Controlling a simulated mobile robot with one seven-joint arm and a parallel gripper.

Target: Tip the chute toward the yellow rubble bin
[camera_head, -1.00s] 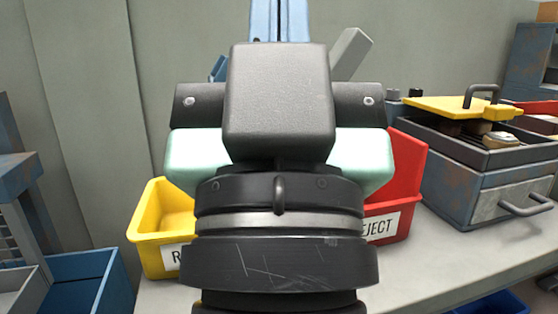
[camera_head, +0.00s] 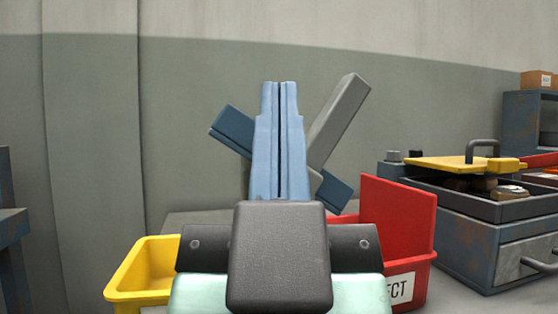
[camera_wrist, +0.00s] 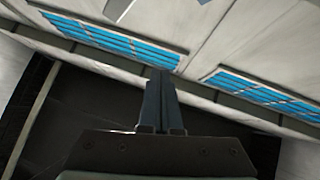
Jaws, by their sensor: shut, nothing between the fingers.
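The chute is a blue tilted bar (camera_head: 232,128) behind my gripper. Its left end is high and its right end is low, toward the red bin. A grey flat lever (camera_head: 341,118) rises from it, leaning up to the right. The yellow rubble bin (camera_head: 146,275) is at lower left, its label hidden in this view. My gripper (camera_head: 279,84) points upward in front of the chute's middle, its blue fingers shut and empty. It hides the chute's centre; I cannot tell whether they touch. In the wrist view, the shut fingers (camera_wrist: 161,75) show against pale and dark surfaces.
A red reject bin (camera_head: 398,225) stands to the right of my gripper. A blue-grey drawer cabinet (camera_head: 470,240) with a yellow handled lid (camera_head: 460,163) is farther right. A cardboard box (camera_head: 538,80) sits on a shelf at the far right. The wall above is clear.

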